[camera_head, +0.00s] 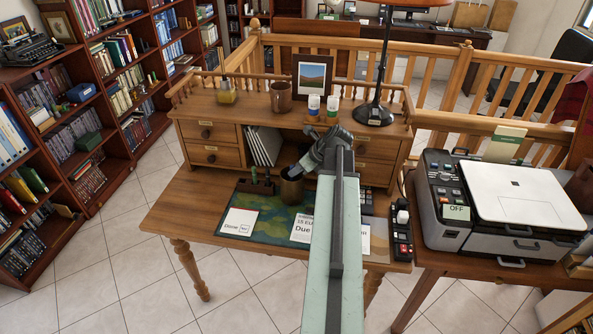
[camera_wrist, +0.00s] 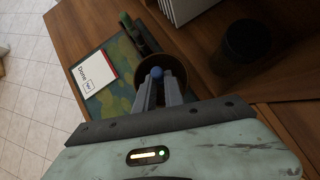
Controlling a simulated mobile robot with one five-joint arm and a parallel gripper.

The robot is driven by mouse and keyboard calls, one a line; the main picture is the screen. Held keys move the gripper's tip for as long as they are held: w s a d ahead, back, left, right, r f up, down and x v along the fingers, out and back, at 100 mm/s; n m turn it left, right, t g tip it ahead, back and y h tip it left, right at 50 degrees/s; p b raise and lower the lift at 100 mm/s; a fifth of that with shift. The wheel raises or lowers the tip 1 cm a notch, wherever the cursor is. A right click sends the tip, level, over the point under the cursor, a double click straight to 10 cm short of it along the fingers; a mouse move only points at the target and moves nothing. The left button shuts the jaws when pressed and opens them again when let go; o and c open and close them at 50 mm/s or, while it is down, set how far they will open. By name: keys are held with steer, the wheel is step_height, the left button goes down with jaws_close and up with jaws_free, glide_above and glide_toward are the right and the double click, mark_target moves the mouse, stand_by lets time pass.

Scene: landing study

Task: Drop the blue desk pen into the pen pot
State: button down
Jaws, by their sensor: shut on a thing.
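The pen pot (camera_head: 291,191) is a brown round cup on the desk mat, below the desk's upper shelf. My gripper (camera_head: 303,168) is over the pot in the head view. In the wrist view my gripper's fingers (camera_wrist: 158,88) are closed on the blue desk pen (camera_wrist: 157,72), of which only a small rounded blue end shows. The pot (camera_wrist: 178,62) appears behind and around the fingers, with its round mouth partly hidden. I cannot tell whether the pen's lower part is inside the pot.
A dark stand with green items (camera_head: 255,186) is close left of the pot. Papers (camera_head: 239,221) lie on the mat. Drawers and an upper shelf (camera_head: 240,109) rise behind, carrying a mug (camera_head: 281,97), frame (camera_head: 312,78) and lamp (camera_head: 374,114). A printer (camera_head: 500,205) stands right.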

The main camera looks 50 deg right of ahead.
steer(key=shift+f+b, duration=0.85)
steer(key=shift+f, duration=0.1)
steer(key=c, duration=1.4)
jaws_free()
steer(key=shift+o, duration=0.2)
steer(key=shift+r+p, duration=1.55)
